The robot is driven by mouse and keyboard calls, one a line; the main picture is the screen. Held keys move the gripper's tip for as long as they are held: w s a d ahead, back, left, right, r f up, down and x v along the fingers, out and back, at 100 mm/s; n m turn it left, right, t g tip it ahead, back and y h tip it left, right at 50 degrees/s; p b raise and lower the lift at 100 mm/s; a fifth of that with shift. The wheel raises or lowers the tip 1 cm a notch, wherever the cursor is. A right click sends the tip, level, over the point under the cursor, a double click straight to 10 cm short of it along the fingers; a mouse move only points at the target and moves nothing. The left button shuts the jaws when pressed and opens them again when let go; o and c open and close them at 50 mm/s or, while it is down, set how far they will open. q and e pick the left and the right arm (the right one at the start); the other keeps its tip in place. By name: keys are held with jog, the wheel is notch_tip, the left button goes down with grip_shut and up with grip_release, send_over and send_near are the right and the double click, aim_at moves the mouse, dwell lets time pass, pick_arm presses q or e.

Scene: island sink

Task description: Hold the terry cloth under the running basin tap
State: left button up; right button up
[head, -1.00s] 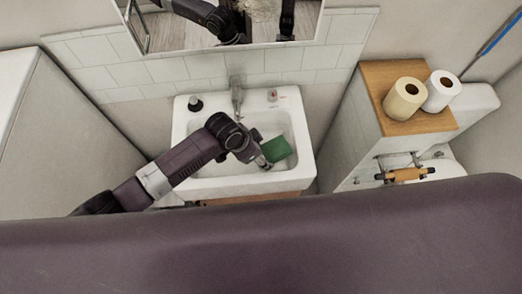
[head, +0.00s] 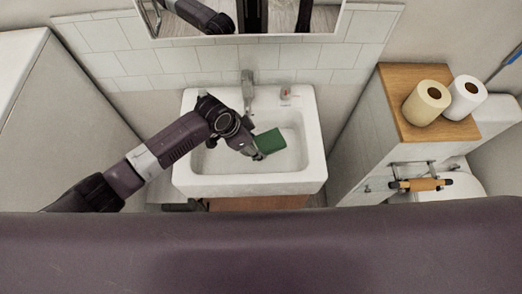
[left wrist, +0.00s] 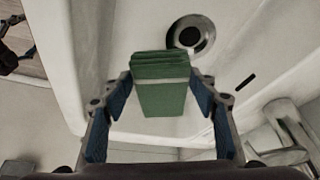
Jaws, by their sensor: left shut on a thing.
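The terry cloth is a folded green block (head: 269,141) over the white basin (head: 301,176). My left gripper (head: 259,154) is shut on it; in the left wrist view the cloth (left wrist: 162,97) sits between the two blue-padded fingers (left wrist: 163,100). The grey basin tap (head: 247,88) stands at the back of the basin, behind and slightly left of the cloth. The tap also shows at the lower right of the left wrist view (left wrist: 284,135), apart from the cloth. I cannot make out a water stream. My right gripper is not in view.
The drain (left wrist: 190,37) lies beyond the cloth in the left wrist view. A small red-topped item (head: 285,93) is on the basin's back rim. A cabinet (head: 392,137) with two paper rolls (head: 427,103) stands to the right. A mirror (head: 290,18) hangs above.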

pick_arm(q)
jog(key=shift+w+a+f+b, duration=0.25)
jog(key=shift+w+a+b, duration=0.35)
jog(key=shift+w+a, duration=0.3)
jog(key=shift+w+a+f+b, duration=0.25)
jog(key=shift+w+a+b, duration=0.35)
jog(key=shift+w+a, duration=0.3)
jog(key=shift+w+a+f+b, duration=0.25)
jog(key=shift+w+a+b, duration=0.35)
jog(key=shift+w+a, duration=0.3)
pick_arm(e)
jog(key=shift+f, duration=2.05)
pick_arm(q)
jog(key=shift+s, duration=0.1)
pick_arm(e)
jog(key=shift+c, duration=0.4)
